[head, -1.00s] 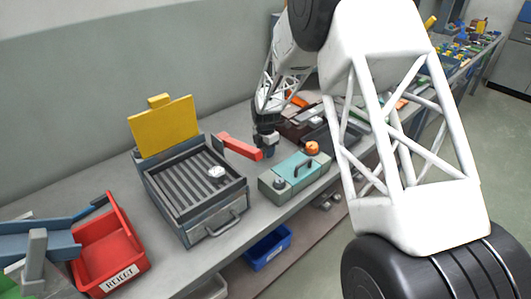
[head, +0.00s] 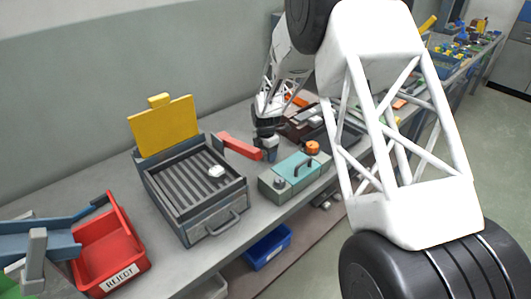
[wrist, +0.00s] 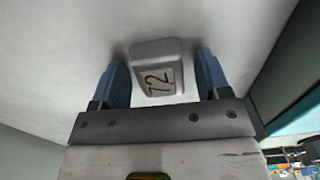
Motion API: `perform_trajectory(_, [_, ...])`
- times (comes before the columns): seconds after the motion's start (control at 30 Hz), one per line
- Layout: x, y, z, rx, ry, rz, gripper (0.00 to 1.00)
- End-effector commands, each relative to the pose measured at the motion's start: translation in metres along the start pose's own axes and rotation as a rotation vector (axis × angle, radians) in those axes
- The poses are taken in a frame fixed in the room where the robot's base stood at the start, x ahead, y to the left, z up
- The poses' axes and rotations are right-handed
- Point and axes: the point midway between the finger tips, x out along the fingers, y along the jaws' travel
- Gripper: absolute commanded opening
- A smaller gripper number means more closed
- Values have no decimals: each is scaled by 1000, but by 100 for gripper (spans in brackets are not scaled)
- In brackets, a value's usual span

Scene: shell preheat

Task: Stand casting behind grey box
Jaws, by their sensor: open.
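A light grey block marked 72, likely the casting (wrist: 157,69), shows in the wrist view between the blue fingertips of my gripper (wrist: 162,80). A gap shows on each side of it. In the head view my gripper (head: 268,153) is low over the bench, just behind the grey box (head: 272,191) with the teal top and orange knob. The block is too small or hidden to make out there. The side of the box shows at the right of the wrist view (wrist: 280,75).
A grey grill unit (head: 213,226) with a raised yellow plate (head: 163,125) and a white lump (head: 216,171) stands to the left. A red arm (head: 240,146) reaches from it towards my gripper. A red REJECT bin (head: 110,262) is far left. Dark trays (head: 330,130) lie behind right.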

Motion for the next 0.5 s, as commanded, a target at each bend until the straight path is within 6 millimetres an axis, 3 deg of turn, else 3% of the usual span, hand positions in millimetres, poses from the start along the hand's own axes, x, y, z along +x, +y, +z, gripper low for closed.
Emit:
perform_trajectory(0.27, [-6,0,0,0,0,1,70])
perform_trajectory(0.5, [-31,0,0,0,-1,3,70])
